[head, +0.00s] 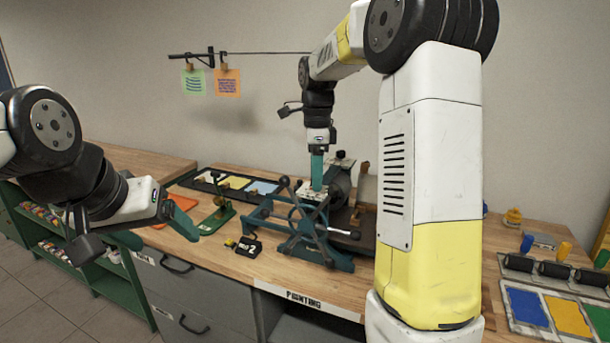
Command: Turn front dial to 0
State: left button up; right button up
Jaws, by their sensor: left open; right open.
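A printing press (302,225) with a teal frame and a dark spoked wheel stands on the wooden bench. The front dial is too small or hidden for me to tell it apart on the press, so its setting cannot be read. My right gripper (317,184) points down with teal fingers just above the left part of the press, over a pale plate. I cannot tell if it touches anything. My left gripper (160,233) is open and empty over the front left of the bench, well apart from the press.
A small black block marked 2 (249,246) and a green hand tool (216,217) lie left of the press. Ink trays (528,308) and rollers sit at the right. Green shelves (107,277) stand at the left. My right arm hides part of the bench.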

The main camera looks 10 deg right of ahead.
grip_shut()
